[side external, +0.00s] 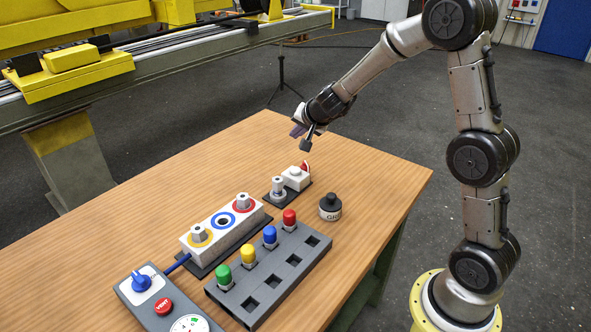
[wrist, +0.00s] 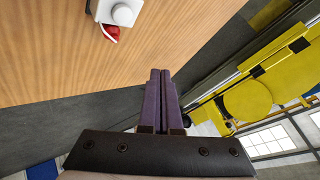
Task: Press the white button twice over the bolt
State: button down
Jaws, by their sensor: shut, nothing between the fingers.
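The white button sits on a small white box (side external: 295,178) at the far part of the wooden table. It also shows at the top left of the wrist view (wrist: 122,14). A grey metal bolt (side external: 278,188) stands upright on a dark plate just left of and nearer than the white box. My gripper (side external: 297,131) is above and beyond the box, apart from it. Its purple fingers (wrist: 160,74) are shut together and empty in the wrist view. In the wrist view the bolt cannot be clearly made out.
A small red part (side external: 305,165) stands behind the white box. A black-topped round weight (side external: 330,207), a white block with coloured rings (side external: 222,229), a grey rack with several coloured pegs (side external: 268,272) and a control panel (side external: 160,297) occupy the nearer table. The far left tabletop is clear.

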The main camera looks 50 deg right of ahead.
aim_at(297, 172)
jog(key=shift+f, duration=0.1)
jog(key=shift+f, duration=4.3)
jog(key=shift+f, duration=0.4)
jog(key=shift+f, duration=0.55)
jog(key=shift+r, duration=0.95)
jog(key=shift+r, duration=2.5)
